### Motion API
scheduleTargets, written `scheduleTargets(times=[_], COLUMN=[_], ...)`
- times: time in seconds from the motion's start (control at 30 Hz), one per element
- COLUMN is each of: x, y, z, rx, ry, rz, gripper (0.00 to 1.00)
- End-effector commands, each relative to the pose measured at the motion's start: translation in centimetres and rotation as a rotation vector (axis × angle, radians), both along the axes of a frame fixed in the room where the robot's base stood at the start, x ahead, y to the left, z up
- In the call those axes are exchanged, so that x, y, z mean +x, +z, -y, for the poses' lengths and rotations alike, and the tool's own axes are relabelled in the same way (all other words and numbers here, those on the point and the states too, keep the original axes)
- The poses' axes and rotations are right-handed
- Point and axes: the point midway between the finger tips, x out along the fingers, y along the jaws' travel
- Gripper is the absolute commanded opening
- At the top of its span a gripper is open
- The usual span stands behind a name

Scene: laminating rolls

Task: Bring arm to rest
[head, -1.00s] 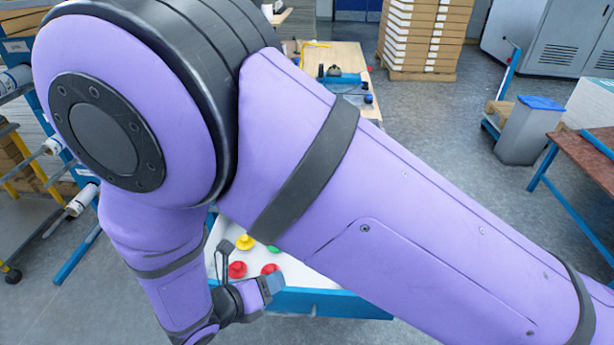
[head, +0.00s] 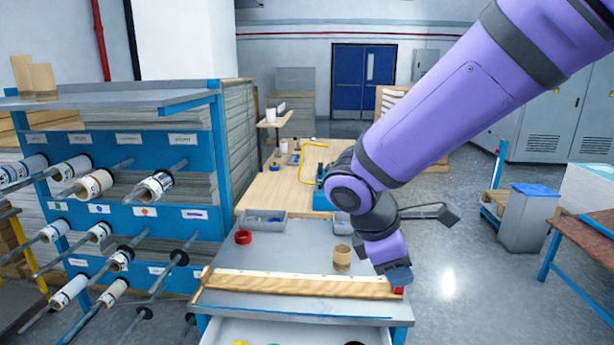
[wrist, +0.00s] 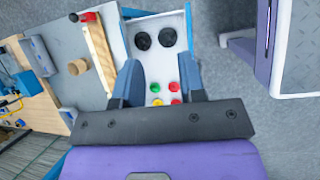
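My purple arm (head: 440,105) reaches in from the upper right of the head view. My gripper (head: 398,275) hangs beside the right end of the workbench (head: 310,245), close to the end of a long wooden strip (head: 300,285). In the wrist view my gripper (wrist: 158,70) has its two blue fingers apart, with nothing held between them. Beyond the fingers is the open white drawer (wrist: 142,68), holding red, yellow and green pieces and two black discs. In the head view the drawer (head: 285,332) shows only at the bottom edge.
A blue rack (head: 130,180) with several rolls on rods stands at left. A bin with a blue lid (head: 525,222) stands right; the floor between is clear.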

Motion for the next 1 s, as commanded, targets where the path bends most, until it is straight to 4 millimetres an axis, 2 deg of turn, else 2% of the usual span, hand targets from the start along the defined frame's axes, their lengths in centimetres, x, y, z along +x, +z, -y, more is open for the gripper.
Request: scheduleTargets(times=[0.03,0.2,0.5,0.8,1.0], x=[-0.3,-1.9,-6.0,-10.7,-12.9], y=[1.2,4.2,8.4,11.3,12.2], z=[1.5,5.3,10.8,14.4,15.3], rx=[0.043,0.18,0.416,0.651,0.76], ry=[-0.075,-0.312,-0.723,-1.103,-1.265], rz=[0.034,0.133,0.318,0.513,0.602], gripper=[0.37,0.37,0.37,0.37,0.37])
